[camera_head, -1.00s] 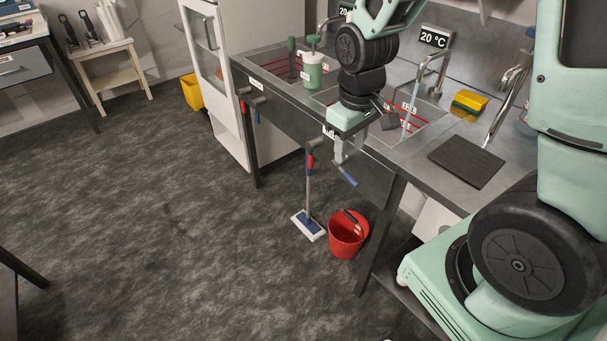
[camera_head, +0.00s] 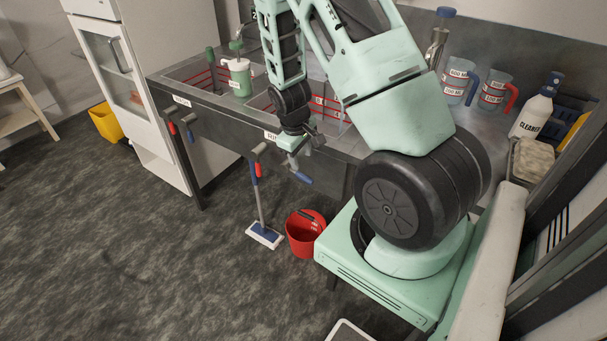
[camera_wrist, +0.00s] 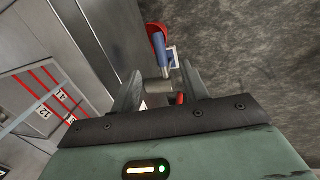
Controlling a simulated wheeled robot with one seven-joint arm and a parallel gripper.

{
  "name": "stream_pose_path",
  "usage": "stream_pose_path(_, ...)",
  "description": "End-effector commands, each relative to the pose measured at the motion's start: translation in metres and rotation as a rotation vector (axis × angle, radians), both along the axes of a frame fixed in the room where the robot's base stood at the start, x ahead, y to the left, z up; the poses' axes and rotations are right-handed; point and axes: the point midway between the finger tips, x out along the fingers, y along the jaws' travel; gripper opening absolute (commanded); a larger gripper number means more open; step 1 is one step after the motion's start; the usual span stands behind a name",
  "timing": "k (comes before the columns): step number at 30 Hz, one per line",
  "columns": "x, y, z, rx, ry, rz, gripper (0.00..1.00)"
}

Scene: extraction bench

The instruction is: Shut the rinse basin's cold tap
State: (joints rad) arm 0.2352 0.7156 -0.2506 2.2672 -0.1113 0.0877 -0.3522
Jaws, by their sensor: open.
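Two tap levers are on the bench front below the right-hand basin (camera_head: 333,107). One has a blue handle (camera_head: 303,177) and sticks out at a slant; the other has a red handle (camera_head: 258,170) and hangs down. The basin's front label is too small to read surely. My gripper (camera_head: 304,146) is open just above the blue-handled lever. In the wrist view the blue handle (camera_wrist: 164,55) and its grey stem (camera_wrist: 158,90) show between my fingers (camera_wrist: 160,92); contact cannot be told. A pale streak like running water (camera_wrist: 32,113) crosses the basin. My arm hides the spout in the head view.
A red bucket (camera_head: 301,238) and a mop (camera_head: 264,234) are on the floor below the levers. A green pump bottle (camera_head: 238,77) stands at the left basin, which has its own levers (camera_head: 189,134). Measuring jugs (camera_head: 495,92) and a cleaner bottle (camera_head: 535,110) stand at the right.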

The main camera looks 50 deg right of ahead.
Motion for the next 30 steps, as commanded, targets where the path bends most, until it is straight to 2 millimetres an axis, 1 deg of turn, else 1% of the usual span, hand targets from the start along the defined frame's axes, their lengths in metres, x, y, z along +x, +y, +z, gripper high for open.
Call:
stream_pose_path(1,-0.001,-0.002,-0.010,0.002,0.005,-0.001,0.45)
stream_pose_path(9,-0.001,-0.010,-0.055,0.002,0.004,0.000,0.45)
stream_pose_path(15,0.000,-0.015,-0.078,0.001,0.001,0.000,0.45)
stream_pose_path(21,0.001,-0.017,-0.088,0.001,0.000,0.000,0.45)
stream_pose_path(29,0.001,-0.017,-0.088,0.000,0.000,0.000,0.45)
stream_pose_path(30,0.001,-0.017,-0.088,0.000,0.000,0.000,0.34)
